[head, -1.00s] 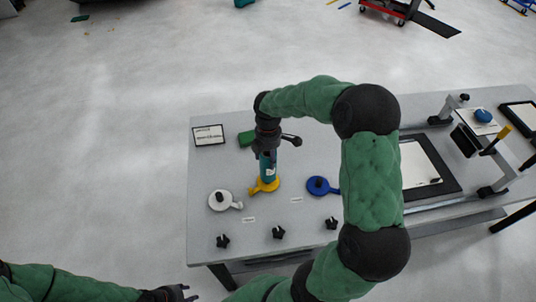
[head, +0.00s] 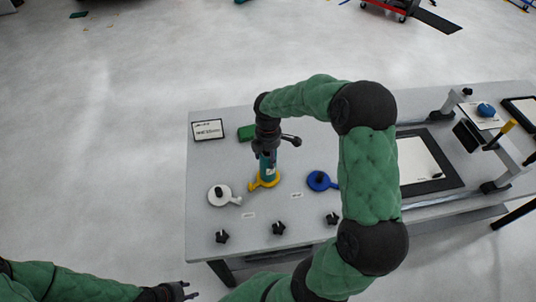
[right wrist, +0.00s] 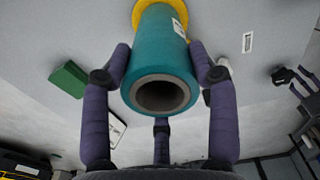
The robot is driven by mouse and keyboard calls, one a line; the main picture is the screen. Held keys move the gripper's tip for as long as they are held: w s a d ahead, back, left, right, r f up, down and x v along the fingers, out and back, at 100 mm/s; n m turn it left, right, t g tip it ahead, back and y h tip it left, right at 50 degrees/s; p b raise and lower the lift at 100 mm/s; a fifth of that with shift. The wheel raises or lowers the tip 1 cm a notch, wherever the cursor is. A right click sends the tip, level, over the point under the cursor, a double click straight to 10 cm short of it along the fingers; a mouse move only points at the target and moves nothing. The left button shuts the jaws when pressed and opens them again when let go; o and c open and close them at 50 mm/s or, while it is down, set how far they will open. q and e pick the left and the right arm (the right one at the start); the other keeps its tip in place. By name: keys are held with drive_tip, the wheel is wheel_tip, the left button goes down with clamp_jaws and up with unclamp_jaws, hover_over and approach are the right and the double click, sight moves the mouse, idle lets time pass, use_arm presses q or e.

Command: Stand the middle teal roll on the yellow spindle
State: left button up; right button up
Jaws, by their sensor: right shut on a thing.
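The teal roll (head: 268,167) stands upright over the yellow spindle base (head: 266,181) in the head view. In the right wrist view the teal roll (right wrist: 160,62) shows its open near end, and the yellow base (right wrist: 141,8) shows at its far end. My right gripper (head: 267,152) is shut on the upper part of the roll from above; its fingers also show in the right wrist view (right wrist: 161,75). The spindle's post is not visible. I cannot tell whether the roll rests fully on the base. My left gripper (head: 181,291) is empty and open, off the table at the lower left.
A white spindle (head: 220,194) stands left of the yellow one and a blue spindle (head: 319,181) to the right. Several black knobs (head: 279,228) line the table's front. A green block (head: 246,133) and a framed sign (head: 207,130) lie behind. A press (head: 490,140) stands at right.

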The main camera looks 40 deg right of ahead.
idle(0.3)
drive_tip(key=o, duration=1.8)
drive_tip(key=shift+c, duration=0.2)
wheel_tip(320, 180, up, 12)
